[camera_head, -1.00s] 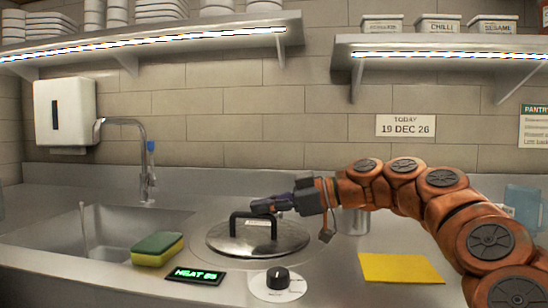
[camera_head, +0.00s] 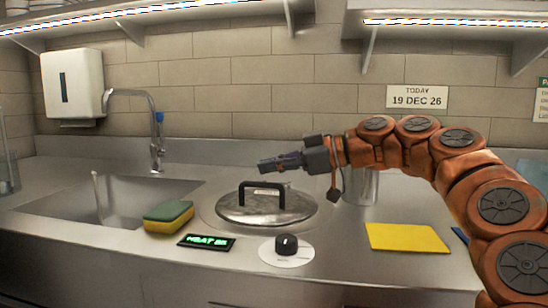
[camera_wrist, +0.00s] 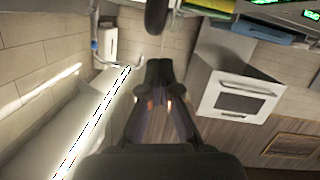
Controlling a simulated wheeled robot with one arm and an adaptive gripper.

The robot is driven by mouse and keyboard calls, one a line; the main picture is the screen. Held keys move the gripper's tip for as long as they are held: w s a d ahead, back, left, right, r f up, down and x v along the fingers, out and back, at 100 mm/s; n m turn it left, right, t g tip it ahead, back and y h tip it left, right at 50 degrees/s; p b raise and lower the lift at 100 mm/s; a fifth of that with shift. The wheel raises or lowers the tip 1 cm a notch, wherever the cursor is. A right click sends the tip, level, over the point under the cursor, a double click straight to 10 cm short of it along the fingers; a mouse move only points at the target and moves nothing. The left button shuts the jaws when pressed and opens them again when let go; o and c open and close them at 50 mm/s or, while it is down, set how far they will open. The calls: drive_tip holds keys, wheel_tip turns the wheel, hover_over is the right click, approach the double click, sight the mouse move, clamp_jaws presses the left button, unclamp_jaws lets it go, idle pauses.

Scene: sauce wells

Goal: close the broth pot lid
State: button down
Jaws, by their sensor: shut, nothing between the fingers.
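The round metal broth pot lid (camera_head: 240,211) lies over the pot well in the counter, in the head view's middle. It looks close to level; I cannot tell whether its rim is fully seated all around. Its black bar handle (camera_head: 262,185) stands up on top. My gripper (camera_head: 264,166) is shut and empty, pointing left just above the handle in the head view, with a small gap seen between them. In the wrist view its fingers (camera_wrist: 158,64) are together with nothing held. The inside of the pot is hidden under the lid.
A black dial (camera_head: 287,245) and green-lit display (camera_head: 206,242) sit in front of the lid. A green-and-yellow sponge (camera_head: 168,217) lies by the sink (camera_head: 60,203). A metal container (camera_head: 361,187) stands behind my arm. A yellow sheet (camera_head: 407,238) lies at right.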

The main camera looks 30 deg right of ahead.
drive_tip(key=shift+r+p+v, duration=0.6)
drive_tip(key=shift+p+v, duration=0.45)
drive_tip(key=shift+v, duration=4.15)
drive_tip(key=a+r+g+p, duration=0.35)
drive_tip(key=a+p, duration=0.45)
drive_tip(key=a, duration=0.4)
drive_tip(key=s+a+f+m+g+h+p, duration=0.2)
drive_tip(key=s+a+m+g+h+p, duration=0.3)
drive_tip(key=a+p, duration=0.55)
drive_tip(key=s+d+f+m+g+h+p, duration=0.1)
drive_tip(key=s+d+f+m+h+p, duration=0.1)
drive_tip(key=s+p, duration=0.5)
drive_tip(key=s+d+f+m+g+h+p, duration=0.2)
drive_tip(key=s+f+m+h+p, duration=0.2)
drive_tip(key=s+p, duration=0.4)
drive_tip(key=s+f+m, duration=0.1)
drive_tip(key=s, duration=0.3)
drive_tip(key=shift+s+f, duration=0.2)
drive_tip(key=shift+s, duration=0.15)
drive_tip(key=shift+d+g, duration=0.1)
drive_tip(key=shift+g, duration=0.15)
